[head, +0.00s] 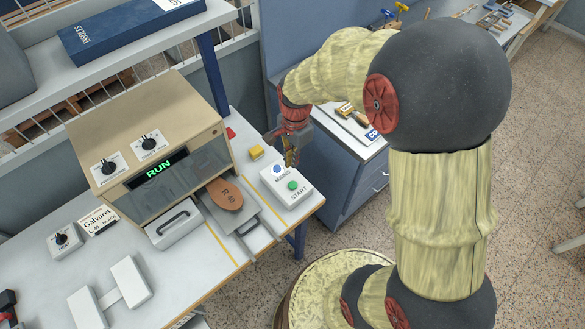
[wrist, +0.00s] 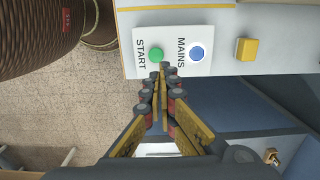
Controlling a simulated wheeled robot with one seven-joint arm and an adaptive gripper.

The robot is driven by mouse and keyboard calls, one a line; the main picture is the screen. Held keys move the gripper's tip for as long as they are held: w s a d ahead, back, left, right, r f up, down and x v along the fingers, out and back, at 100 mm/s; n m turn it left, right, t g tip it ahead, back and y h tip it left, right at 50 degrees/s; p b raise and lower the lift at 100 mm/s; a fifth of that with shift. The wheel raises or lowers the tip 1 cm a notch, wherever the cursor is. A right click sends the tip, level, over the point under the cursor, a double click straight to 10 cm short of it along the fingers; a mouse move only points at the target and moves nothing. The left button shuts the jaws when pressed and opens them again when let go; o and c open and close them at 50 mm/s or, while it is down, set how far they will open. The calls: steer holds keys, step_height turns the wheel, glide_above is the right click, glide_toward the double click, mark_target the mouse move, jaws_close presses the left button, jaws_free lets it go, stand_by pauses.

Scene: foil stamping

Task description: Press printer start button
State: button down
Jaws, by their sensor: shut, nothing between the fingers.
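The green START button (head: 293,186) sits on a white control box (head: 299,198) at the right end of the bench, beside the blue MAINS button (head: 277,169). In the wrist view the START button (wrist: 156,55) and the MAINS button (wrist: 197,53) show just past the fingertips. My gripper (head: 290,160) is shut and empty, above the box near the buttons; its tips (wrist: 163,68) look closest to START in the wrist view. I cannot tell whether they touch the box. The printer (head: 150,130) stands left of the box, its display reading RUN.
A tray (head: 245,222) with a brown sole-shaped piece (head: 228,195) marked R 39 extends from the printer. A small yellow block (head: 256,152) lies behind the box. A blue cabinet (head: 335,185) stands right of the bench. A dial box (head: 64,239) sits at the left.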

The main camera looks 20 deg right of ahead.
steer(key=shift+r, duration=1.15)
